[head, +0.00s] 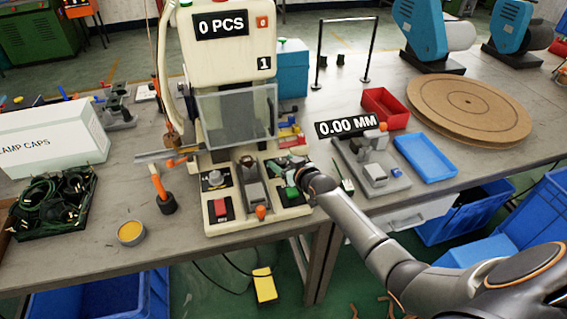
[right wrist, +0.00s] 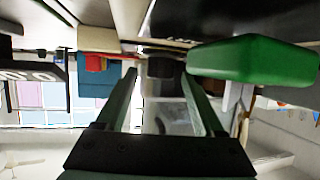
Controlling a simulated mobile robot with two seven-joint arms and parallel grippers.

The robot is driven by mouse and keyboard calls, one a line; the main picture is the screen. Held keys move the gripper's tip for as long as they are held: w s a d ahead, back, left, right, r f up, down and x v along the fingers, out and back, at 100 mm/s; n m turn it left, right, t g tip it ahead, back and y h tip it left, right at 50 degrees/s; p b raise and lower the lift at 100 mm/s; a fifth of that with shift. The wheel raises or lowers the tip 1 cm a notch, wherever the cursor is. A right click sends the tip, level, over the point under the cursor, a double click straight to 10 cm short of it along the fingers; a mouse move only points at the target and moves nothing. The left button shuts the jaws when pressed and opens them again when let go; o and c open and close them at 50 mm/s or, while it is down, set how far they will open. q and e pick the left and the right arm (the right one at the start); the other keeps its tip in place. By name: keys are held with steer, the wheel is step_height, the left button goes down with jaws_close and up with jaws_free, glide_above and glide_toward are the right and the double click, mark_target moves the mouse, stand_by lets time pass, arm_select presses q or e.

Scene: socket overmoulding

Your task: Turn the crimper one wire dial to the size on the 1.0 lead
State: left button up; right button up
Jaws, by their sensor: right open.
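Crimper one (head: 224,45) is the cream press marked 1, with a "0 PCS" display. A grey knob on a black plate (head: 215,179) sits at its lower left. My right gripper (head: 286,168) is at the lower right of the crimper, over another black plate that it largely covers. In the right wrist view my right gripper (right wrist: 163,78) is open, with a dark knob-like part (right wrist: 165,68) at its fingertips; I cannot tell whether they touch it. The dial's setting is not readable. The 1.0 lead cannot be picked out. My left gripper is not in view.
A green button (head: 291,193) is close by the right gripper and looms large in the wrist view (right wrist: 255,60). A red button (head: 220,208) and an orange knob (head: 261,212) are on the base. A black tray of leads (head: 22,232) lies left; a "0.00 MM" gauge (head: 372,165) stands right.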

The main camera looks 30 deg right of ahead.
steer(key=shift+c, duration=0.2)
jaws_close()
stand_by(0.3)
